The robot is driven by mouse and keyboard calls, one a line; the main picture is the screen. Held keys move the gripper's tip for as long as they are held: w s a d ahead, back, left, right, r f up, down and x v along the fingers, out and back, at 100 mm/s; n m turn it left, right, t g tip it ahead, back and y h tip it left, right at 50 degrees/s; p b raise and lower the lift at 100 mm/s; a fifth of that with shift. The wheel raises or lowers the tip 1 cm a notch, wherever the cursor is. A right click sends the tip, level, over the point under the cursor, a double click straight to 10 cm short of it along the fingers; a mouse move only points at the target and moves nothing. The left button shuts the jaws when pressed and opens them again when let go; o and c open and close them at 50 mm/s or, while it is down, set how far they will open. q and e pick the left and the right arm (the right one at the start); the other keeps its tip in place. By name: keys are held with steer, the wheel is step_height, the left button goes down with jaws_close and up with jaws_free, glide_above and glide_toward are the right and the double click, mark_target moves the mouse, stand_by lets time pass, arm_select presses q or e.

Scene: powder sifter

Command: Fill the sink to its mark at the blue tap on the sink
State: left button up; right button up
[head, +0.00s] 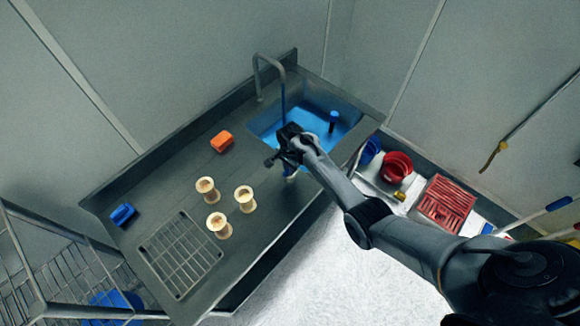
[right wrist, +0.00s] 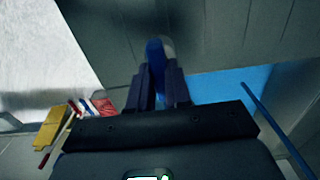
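The sink (head: 345,104) is set into the right end of the grey counter, and its inside shows bright blue; I cannot make out a mark. The blue also shows in the right wrist view (right wrist: 232,84). A tall grey spout (head: 257,75) arches over its back left. My right gripper (head: 287,150) is at the sink's front left edge, pointing down. A blue tap handle (head: 289,171) shows just below it. In the right wrist view the blue handle (right wrist: 155,52) sits between the two fingers, which look closed against it. My left gripper is out of view.
A blue upright piece (head: 333,119) stands in the sink. Red and blue bowls (head: 396,167) and a red rack (head: 445,203) are at right.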

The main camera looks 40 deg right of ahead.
jaws_close()
